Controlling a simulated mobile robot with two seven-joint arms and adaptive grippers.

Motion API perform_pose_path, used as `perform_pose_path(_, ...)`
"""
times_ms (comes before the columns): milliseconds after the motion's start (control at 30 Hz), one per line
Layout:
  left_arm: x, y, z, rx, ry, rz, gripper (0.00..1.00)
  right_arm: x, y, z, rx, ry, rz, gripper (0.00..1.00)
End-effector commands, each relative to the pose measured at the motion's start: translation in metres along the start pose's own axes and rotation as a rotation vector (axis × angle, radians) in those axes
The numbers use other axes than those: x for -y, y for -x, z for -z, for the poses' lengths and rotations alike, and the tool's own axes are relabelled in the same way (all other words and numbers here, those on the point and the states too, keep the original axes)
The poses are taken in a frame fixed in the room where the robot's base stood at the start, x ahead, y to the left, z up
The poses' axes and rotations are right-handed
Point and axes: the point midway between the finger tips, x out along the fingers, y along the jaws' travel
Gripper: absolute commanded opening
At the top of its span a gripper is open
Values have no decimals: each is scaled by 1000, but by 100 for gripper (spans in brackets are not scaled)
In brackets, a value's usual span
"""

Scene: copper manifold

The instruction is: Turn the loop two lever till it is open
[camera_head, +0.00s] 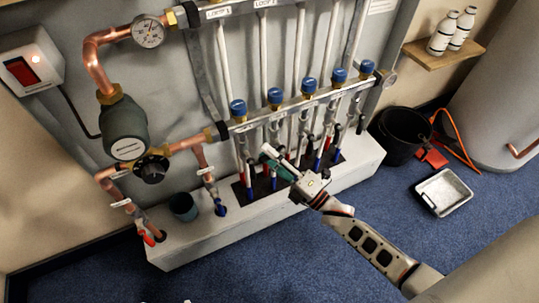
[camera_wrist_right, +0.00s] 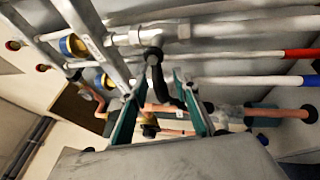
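The lower manifold bar (camera_head: 295,105) carries a row of blue-capped valves, with black levers beneath. The second blue cap from the left (camera_head: 275,96) sits above the area my right gripper (camera_head: 270,158) reaches. The lever there is partly hidden in the head view. In the right wrist view, a black lever (camera_wrist_right: 156,72) hangs from a silver valve body (camera_wrist_right: 145,38). The lever reaches between the two teal fingers of my right gripper (camera_wrist_right: 160,82), which stand apart on either side of it. I cannot tell whether either finger touches it. My left gripper is not clearly in view.
A white plinth (camera_head: 185,245) runs under the pipes. A pressure gauge (camera_head: 148,31), green pump (camera_head: 123,128) and dark cup (camera_head: 184,207) are left. A black bucket (camera_head: 402,135) and metal tray (camera_head: 444,191) stand right. Neighbouring pipes crowd the gripper; the blue floor in front is clear.

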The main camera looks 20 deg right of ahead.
Motion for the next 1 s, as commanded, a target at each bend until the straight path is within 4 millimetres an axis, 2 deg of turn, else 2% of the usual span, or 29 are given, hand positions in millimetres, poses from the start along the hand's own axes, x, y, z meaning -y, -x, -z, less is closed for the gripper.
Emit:
perform_pose_path(167,0,0,0,0,0,0,50,0,0,0,0,-1,0,30)
perform_pose_path(267,0,0,0,-1,1,0,50,0,0,0,0,-1,1,4)
perform_pose_path(300,0,0,0,-1,1,-1,50,0,0,0,0,-1,0,0)
perform_pose_path(667,0,0,2,-3,-1,0,50,1,1,0,-6,23,10,0)
perform_pose_path(1000,2,0,2,1,-15,4,50,7,2,-2,-55,205,82,0)
